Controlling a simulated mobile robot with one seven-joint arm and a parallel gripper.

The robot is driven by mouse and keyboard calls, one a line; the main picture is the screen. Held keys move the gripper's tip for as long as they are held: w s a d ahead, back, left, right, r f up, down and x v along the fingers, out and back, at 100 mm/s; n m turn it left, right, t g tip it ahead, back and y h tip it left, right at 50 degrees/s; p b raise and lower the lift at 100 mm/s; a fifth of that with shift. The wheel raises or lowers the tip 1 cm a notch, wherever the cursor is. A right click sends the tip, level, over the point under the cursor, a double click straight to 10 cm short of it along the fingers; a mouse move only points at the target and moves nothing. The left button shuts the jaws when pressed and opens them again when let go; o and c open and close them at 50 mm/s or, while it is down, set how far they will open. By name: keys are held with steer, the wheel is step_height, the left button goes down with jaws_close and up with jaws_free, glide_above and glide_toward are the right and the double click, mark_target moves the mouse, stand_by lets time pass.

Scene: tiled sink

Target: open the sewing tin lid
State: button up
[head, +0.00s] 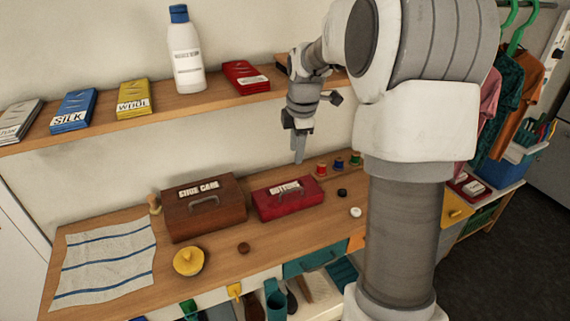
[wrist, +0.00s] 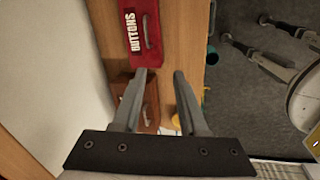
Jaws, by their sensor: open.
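A red tin (head: 290,207) with a white label reading BUTTONS and a grey handle on its lid sits shut on the wooden counter. It also shows at the top of the wrist view (wrist: 146,59). No tin in view is labelled sewing. My gripper (head: 299,160) is above the counter, apart from the red tin. In the wrist view, my gripper (wrist: 158,75) has its two fingers spread with nothing between them. A brown box (head: 218,220) labelled SHOE CARE, with its own handle, stands left of the red tin.
Thread spools (head: 338,164) stand behind right of the tin, with small buttons (head: 355,212) to its right. A yellow round object (head: 188,261) and a striped cloth (head: 105,262) lie left. A shelf (head: 205,103) with a bottle (head: 186,55) and packets runs above.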

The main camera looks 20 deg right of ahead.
steer(key=s+a+r+m+b, duration=0.1)
steer(key=s+a+r+m, duration=0.1)
steer(key=s, duration=0.3)
steer(key=s+a+r+m+t+b, duration=0.1)
steer(key=s+a+r+m, duration=0.1)
steer(key=s+a+m, duration=0.2)
steer(key=shift+s+a+r+h, duration=0.3)
steer(key=shift+s+a+r, duration=0.1)
steer(key=shift+a, duration=0.15)
